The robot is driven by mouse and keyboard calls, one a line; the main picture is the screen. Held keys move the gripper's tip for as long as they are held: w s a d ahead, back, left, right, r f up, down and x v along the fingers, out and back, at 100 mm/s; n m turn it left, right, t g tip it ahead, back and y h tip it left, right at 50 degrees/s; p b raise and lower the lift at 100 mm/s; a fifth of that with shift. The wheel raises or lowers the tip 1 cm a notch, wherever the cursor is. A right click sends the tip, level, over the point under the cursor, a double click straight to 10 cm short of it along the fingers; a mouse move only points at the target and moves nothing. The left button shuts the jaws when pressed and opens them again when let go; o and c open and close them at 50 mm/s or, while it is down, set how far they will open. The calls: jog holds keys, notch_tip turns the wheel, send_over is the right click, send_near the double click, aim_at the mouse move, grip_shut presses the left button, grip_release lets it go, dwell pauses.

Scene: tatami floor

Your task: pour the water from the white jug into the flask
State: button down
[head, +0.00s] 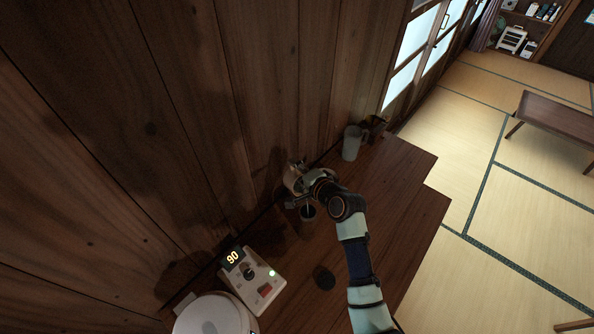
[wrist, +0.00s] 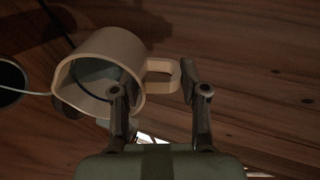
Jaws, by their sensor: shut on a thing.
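The white jug (wrist: 112,50), cream-coloured in this light, is tilted, with its spout toward the left of the wrist view and some liquid visible inside. It also shows in the head view (head: 291,176), partly hidden by my wrist. My gripper (wrist: 160,92) is shut on the jug's handle, which lies between the fingers. A thin pale stream runs from the spout leftward to the flask (wrist: 10,82), a dark round opening with a pale rim cut by the picture edge. In the head view the flask (head: 308,213) stands on the counter just below the jug.
A wooden counter (head: 400,180) runs along a plank wall. A grey-green mug-like vessel (head: 352,143) stands behind my gripper. A dark round disc (head: 324,277) lies in front, near a control unit (head: 252,280) showing 90 and a white round object (head: 212,316). The counter's right end is clear.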

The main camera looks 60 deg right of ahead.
jog(key=shift+s+a+r+t+h+b, duration=0.3)
jog(key=shift+s+t+h+b, duration=0.25)
jog(key=shift+b, duration=1.25)
dwell(1.9)
